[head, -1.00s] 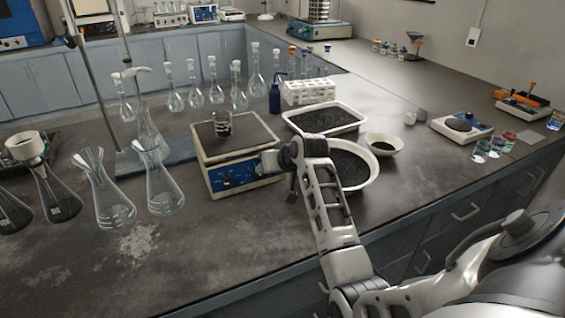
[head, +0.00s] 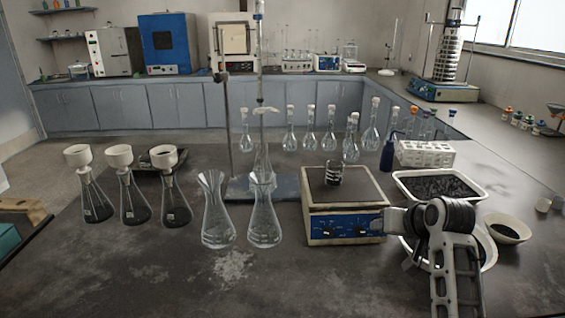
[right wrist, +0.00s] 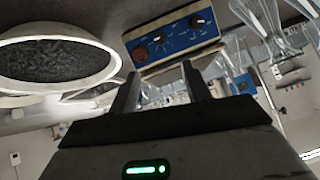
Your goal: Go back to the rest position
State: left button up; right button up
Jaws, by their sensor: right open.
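My right arm comes in at the lower right of the head view. Its wrist is beside the front right corner of the balance-like device with a blue panel (head: 346,227), over the edge of a white bowl of dark granules (head: 488,250). In the right wrist view my right gripper (right wrist: 160,74) has its two dark fingers apart with nothing between them. Beyond them is the device's blue knob panel (right wrist: 176,42); the bowl's rim (right wrist: 112,68) is at the left. In the head view the wrist hides most of the gripper. My left gripper is not in view.
A small dark-banded beaker (head: 334,172) stands on the device. Two empty flasks (head: 217,215) are left of it, and funnel-topped flasks (head: 128,195) further left. A white tray of dark granules (head: 440,175) and a small bowl (head: 508,230) are at the right.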

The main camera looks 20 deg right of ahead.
jog(key=s+a+f+n+g, duration=0.2)
jog(key=s+a+f, duration=0.3)
jog(key=s, duration=0.4)
jog(key=s+a+f+n+g+y, duration=0.1)
jog(key=s+a+f+n+g, duration=0.15)
jog(key=s+a, duration=0.6)
jog(key=s+a+f+n+g, duration=0.15)
jog(key=s+a+f, duration=0.35)
jog(key=s, duration=0.6)
jog(key=w+a+f+t+y, duration=0.2)
jog(key=w+a+f+t, duration=0.2)
jog(key=f, duration=0.5)
jog(key=shift+w+n+t+y, duration=0.3)
jog(key=shift+w+t, duration=0.8)
jog(key=shift+t, duration=0.2)
